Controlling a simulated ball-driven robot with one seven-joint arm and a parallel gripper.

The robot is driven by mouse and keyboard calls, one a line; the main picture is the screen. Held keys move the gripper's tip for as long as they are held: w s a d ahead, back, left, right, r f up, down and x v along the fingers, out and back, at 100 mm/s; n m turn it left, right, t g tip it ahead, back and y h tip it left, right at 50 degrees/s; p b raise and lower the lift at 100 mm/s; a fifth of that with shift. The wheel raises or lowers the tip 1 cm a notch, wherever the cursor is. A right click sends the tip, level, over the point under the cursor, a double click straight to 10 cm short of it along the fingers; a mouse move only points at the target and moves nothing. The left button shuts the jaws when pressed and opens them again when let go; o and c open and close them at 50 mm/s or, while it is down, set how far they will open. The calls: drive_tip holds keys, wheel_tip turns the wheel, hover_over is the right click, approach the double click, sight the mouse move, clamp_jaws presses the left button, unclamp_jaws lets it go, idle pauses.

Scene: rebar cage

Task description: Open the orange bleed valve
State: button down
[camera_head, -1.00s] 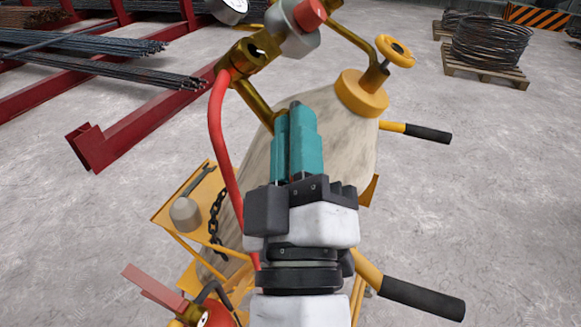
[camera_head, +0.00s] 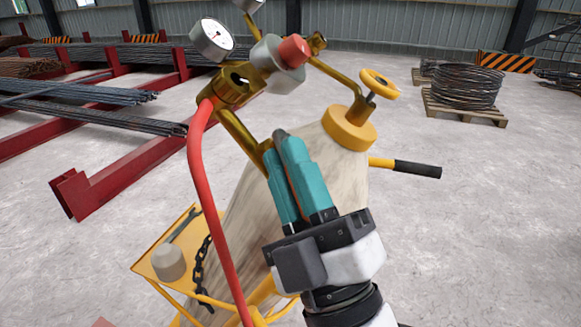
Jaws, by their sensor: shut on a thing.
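My gripper (camera_head: 279,140) has teal fingers close together, tilted to the upper left in the picture. Its fingertips are at the lower end of a brass tube (camera_head: 240,137) that comes down from the brass regulator body (camera_head: 232,88). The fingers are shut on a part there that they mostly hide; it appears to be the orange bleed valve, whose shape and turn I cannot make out. A red-orange knob (camera_head: 293,51) sits on the regulator above, apart from my fingers.
A pale gas cylinder (camera_head: 335,165) with a yellow handwheel (camera_head: 379,84) stands behind my gripper. A red hose (camera_head: 208,190) hangs at left. A gauge (camera_head: 212,39) tops the regulator. A yellow tray (camera_head: 190,278) and a black handle (camera_head: 417,170) flank the cylinder.

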drive_tip(key=shift+w+d+f+n+g+y, duration=0.1)
drive_tip(key=shift+n+g+y, duration=0.2)
drive_tip(key=shift+n+y, duration=0.6)
drive_tip(key=shift+w+d+f+n+g+y+p, duration=0.1)
drive_tip(key=shift+n+g+y+p, duration=0.45)
drive_tip(key=shift+n+g+y, duration=1)
drive_tip(key=shift+w+f+n+g+y+p, duration=0.1)
drive_tip(key=shift+n+g+y+p, duration=0.55)
drive_tip(key=shift+n+y, duration=1)
drive_tip(key=shift+m+y, duration=0.4)
drive_tip(key=c, duration=1.5)
unclamp_jaws()
drive_tip(key=shift+r, duration=0.1)
drive_tip(key=b+v, duration=0.3)
drive_tip(key=v, duration=0.8)
drive_tip(key=shift+r, duration=0.1)
drive_tip(key=shift+c, duration=0.2)
